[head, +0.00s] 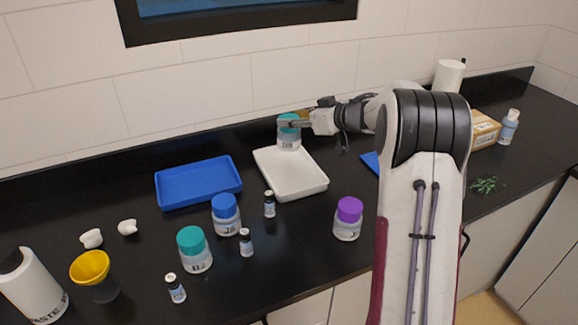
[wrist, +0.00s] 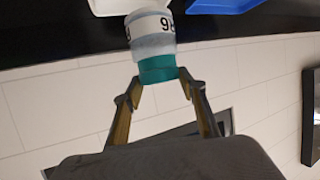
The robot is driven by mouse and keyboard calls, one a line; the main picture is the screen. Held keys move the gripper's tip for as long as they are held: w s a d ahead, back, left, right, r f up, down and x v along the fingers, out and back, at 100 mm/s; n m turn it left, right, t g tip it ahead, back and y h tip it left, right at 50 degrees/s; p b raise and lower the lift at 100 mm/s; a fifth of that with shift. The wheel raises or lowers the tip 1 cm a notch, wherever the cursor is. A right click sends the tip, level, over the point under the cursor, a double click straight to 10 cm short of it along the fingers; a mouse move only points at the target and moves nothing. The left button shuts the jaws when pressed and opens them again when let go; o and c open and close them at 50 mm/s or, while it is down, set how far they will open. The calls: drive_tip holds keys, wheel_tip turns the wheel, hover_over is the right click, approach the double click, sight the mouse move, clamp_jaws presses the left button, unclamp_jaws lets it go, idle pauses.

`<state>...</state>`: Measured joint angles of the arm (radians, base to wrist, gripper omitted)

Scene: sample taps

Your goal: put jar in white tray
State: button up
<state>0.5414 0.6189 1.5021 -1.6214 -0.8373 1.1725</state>
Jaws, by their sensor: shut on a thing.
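A clear jar with a teal lid and a printed label (head: 289,142) is at the far end of the white tray (head: 306,187), upright. My gripper (head: 291,124) comes from the right and is shut on its lid. In the wrist view, my gripper (wrist: 160,74) has one finger on each side of the jar's teal lid (wrist: 157,68). The white tray also shows there at the top edge (wrist: 108,6). I cannot tell whether the jar's base touches the tray. The visible tray floor is empty.
A blue tray (head: 198,184) lies left of the white tray. Nearer stand jars with blue (head: 226,217), teal (head: 195,252) and purple lids (head: 348,219), small vials (head: 269,206), a yellow funnel (head: 91,267) and a bottle (head: 35,288). The wall is close behind.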

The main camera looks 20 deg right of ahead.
sight(297, 149)
drive_tip(key=shift+f, duration=0.1)
drive_tip(key=shift+f, duration=3.05)
drive_tip(key=shift+f, duration=0.1)
drive_tip(key=shift+f, duration=1.75)
drive_tip(key=shift+f, duration=0.1)
drive_tip(key=o, duration=1.5)
